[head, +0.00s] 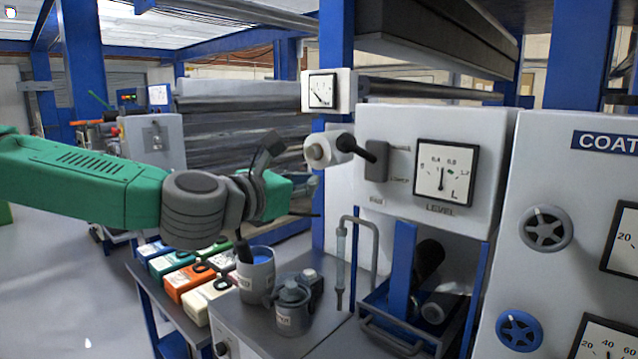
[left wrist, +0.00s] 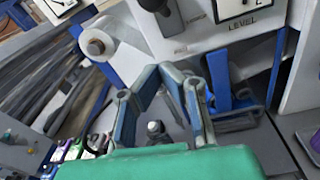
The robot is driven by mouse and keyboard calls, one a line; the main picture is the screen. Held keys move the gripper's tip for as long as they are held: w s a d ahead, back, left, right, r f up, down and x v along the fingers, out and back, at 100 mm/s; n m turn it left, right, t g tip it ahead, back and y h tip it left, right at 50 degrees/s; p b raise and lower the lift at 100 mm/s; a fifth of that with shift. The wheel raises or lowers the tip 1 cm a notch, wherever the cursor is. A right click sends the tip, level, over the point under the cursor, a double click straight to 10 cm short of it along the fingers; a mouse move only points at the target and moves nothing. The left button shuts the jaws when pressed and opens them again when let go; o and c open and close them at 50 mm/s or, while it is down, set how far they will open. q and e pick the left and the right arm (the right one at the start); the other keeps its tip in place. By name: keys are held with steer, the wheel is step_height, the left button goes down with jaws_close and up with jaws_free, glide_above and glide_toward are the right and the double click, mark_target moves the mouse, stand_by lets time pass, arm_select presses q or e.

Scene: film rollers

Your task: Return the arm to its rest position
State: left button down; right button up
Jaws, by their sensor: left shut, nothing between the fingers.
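My green left arm (head: 85,180) reaches in from the left in the head view. Its dark ringed wrist leads to my left gripper (head: 312,187), raised in front of the white machine and above the grey bench top. The gripper is partly hidden by its own hand in the head view. In the left wrist view my left gripper (left wrist: 160,72) shows its blue-grey fingers leaning together. The fingers are shut and hold nothing. My right arm and gripper do not show.
A mug of blue liquid (head: 256,278) and a grey lidded pot (head: 293,310) stand on the bench below the hand. Coloured boxes (head: 188,280) line the left. The level panel (head: 425,150), with its black-knobbed lever (head: 366,151), and a bent pipe (head: 374,235) are right.

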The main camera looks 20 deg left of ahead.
arm_select(q)
steer(key=shift+s, duration=0.25)
steer(key=shift+a+f, duration=0.1)
steer(key=s+d+f+m+g, duration=0.25)
steer(key=f+m, duration=0.25)
steer(key=f, duration=0.6)
steer(key=s+d+f+m+g+b, duration=0.1)
steer(key=s+d+f+m+g, duration=0.2)
steer(key=f, duration=0.8)
steer(key=s+d+f+m+g, duration=0.25)
steer(key=s+f+m, duration=0.3)
steer(key=f, duration=0.55)
steer(key=s+a+f+m+g+y, duration=0.2)
steer(key=s+a+f+m+g, duration=0.2)
steer(key=s+a+f+m, duration=0.2)
steer(key=s+a+f+m+g+y+b, duration=0.1)
steer(key=s+a+f+m+g, duration=0.3)
steer(key=s+f+m, duration=0.7)
steer(key=s+a+f+y, duration=0.1)
steer(key=s+f, duration=0.2)
steer(key=s, duration=0.4)
steer(key=shift+s+a+y, duration=0.35)
steer(key=shift+y, duration=0.05)
steer(key=shift+f+m, duration=0.15)
steer(key=shift+m, duration=0.1)
